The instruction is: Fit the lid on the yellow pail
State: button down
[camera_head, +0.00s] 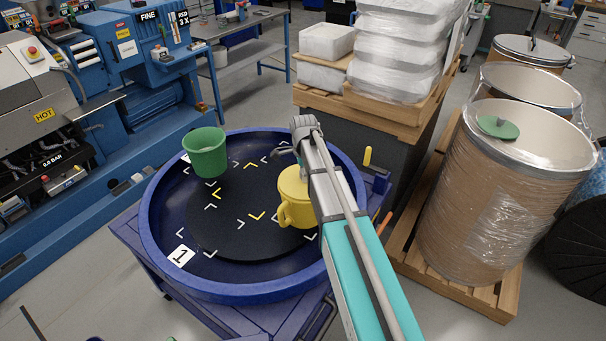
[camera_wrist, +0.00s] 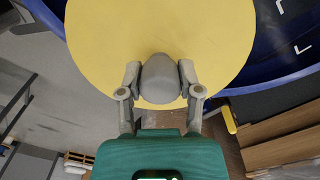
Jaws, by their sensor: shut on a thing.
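The yellow pail (camera_head: 294,212) stands on the black disc in the blue round tray, partly hidden behind my arm. Its handle faces the front left. In the wrist view the yellow lid (camera_wrist: 100,45) is a wide round disc with a grey knob (camera_wrist: 160,85). My gripper (camera_wrist: 160,72) is shut on that knob, one finger on each side. The lid covers whatever lies under it in the wrist view. In the head view my arm hides most of the gripper, and I cannot tell whether the lid is seated on the rim.
A green pail (camera_head: 206,153) stands at the tray's back left. The blue tray (camera_head: 158,240) has a raised rim and a label 1. White wrapped stacks (camera_head: 400,55) stand behind.

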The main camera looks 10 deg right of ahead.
jog(key=shift+f, duration=0.25)
dwell(0.3)
jog(key=shift+c, duration=1)
grip_release()
jog(key=shift+o, duration=0.3)
jog(key=shift+o, duration=0.7)
jog(key=shift+r+p, duration=3.35)
jog(key=shift+r, duration=0.2)
jog(key=shift+s, duration=0.1)
